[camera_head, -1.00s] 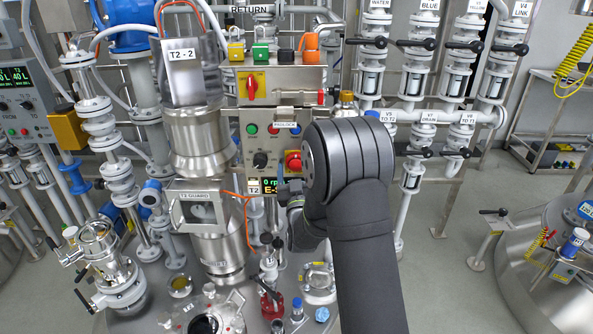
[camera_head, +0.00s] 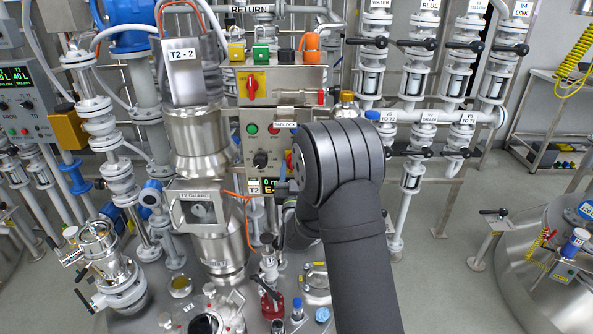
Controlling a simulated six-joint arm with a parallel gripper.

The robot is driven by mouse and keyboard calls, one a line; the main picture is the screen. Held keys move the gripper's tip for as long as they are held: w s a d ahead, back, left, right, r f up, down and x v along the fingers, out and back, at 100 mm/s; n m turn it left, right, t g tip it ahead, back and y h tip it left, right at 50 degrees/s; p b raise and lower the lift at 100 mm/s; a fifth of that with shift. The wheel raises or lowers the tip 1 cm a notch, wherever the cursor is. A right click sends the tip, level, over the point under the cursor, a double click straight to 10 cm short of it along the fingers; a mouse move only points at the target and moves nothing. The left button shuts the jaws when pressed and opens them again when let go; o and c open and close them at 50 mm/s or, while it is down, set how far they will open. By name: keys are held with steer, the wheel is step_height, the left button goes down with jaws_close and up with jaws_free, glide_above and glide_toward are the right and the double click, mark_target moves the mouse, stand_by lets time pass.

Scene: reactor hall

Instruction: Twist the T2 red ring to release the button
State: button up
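The T2 control panel (camera_head: 253,126) is a grey box at the centre, with a green and a red lamp, a black knob (camera_head: 260,160) and a small display (camera_head: 269,185) with green and orange text. The T2 red ring (camera_head: 288,160) at the panel's right edge shows only as a red sliver; my arm hides the rest. My gripper (camera_head: 284,186) is just below it, in front of the panel's lower right. Its fingers are small and partly hidden behind my wrist. I cannot tell whether they touch the ring or are open or shut.
Valve pipes with black handles (camera_head: 417,44) are at the right. Open floor (camera_head: 440,270) lies at right.

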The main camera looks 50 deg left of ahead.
steer(key=m+t+h, duration=0.1)
steer(key=m+h, duration=0.1)
steer(key=m, duration=0.2)
steer(key=m+t+h, duration=0.1)
steer(key=m+h, duration=0.1)
steer(key=m, duration=0.3)
steer(key=shift+s+a+r, duration=0.1)
steer(key=shift+s+a, duration=0.1)
steer(key=o, duration=1)
steer(key=shift+c, duration=0.2)
steer(key=v, duration=1.7)
steer(key=shift+s, duration=0.2)
steer(key=x, duration=1.7)
steer(key=shift+w, duration=0.2)
